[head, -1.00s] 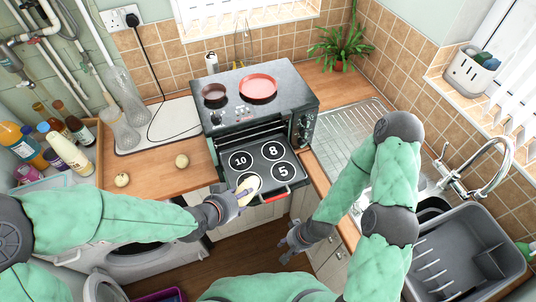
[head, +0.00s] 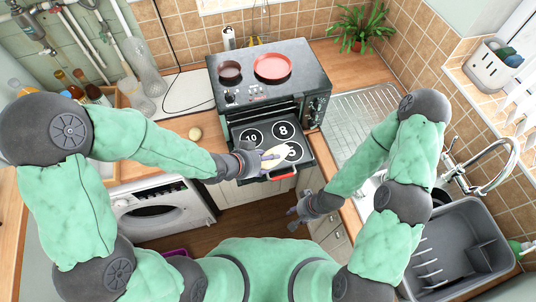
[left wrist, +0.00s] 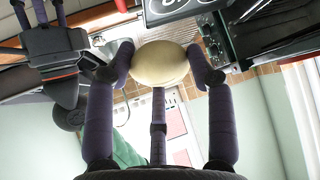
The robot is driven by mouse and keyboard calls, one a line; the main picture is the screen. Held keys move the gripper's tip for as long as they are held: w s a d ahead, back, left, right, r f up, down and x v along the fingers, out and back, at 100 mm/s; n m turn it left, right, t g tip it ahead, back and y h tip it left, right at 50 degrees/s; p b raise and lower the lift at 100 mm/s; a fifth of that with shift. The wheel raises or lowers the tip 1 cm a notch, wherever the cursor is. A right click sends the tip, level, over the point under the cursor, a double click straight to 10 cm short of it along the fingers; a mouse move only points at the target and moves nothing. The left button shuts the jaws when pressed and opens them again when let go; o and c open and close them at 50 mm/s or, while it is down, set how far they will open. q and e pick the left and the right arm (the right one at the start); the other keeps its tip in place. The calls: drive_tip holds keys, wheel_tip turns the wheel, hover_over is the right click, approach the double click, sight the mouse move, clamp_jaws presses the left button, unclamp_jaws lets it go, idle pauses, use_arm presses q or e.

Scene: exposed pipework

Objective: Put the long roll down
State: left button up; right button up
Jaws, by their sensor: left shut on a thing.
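The long roll (head: 277,153) is pale cream. My left gripper (head: 265,160) is shut on it, and the left wrist view shows the roll (left wrist: 160,63) between the fingertips. In the head view the roll is over the dark tray (head: 262,149) with white numbered circles, at the front of the open oven. It overlaps the circle marked 5. I cannot tell whether it touches the tray. My right gripper (head: 299,212) is empty, its fingers spread, below and right of the tray. It also shows in the left wrist view (left wrist: 40,20).
The oven (head: 275,85) carries a dark pan (head: 229,70) and a red pan (head: 273,66) on top. A round roll (head: 195,133) lies on the wooden counter to the left. The sink drainer (head: 350,120) and a grey dish rack (head: 455,250) are at right.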

sight(268, 152)
use_arm(q)
drive_tip(key=w+f, duration=0.6)
drive_tip(key=shift+w+d+f, duration=0.1)
drive_tip(key=shift+d+f, duration=0.05)
drive_tip(key=shift+d, duration=0.05)
drive_tip(key=shift+w+f, duration=0.2)
drive_tip(key=shift+f, duration=1.5)
drive_tip(key=shift+f+b, duration=0.4)
drive_tip(key=shift+b, duration=0.05)
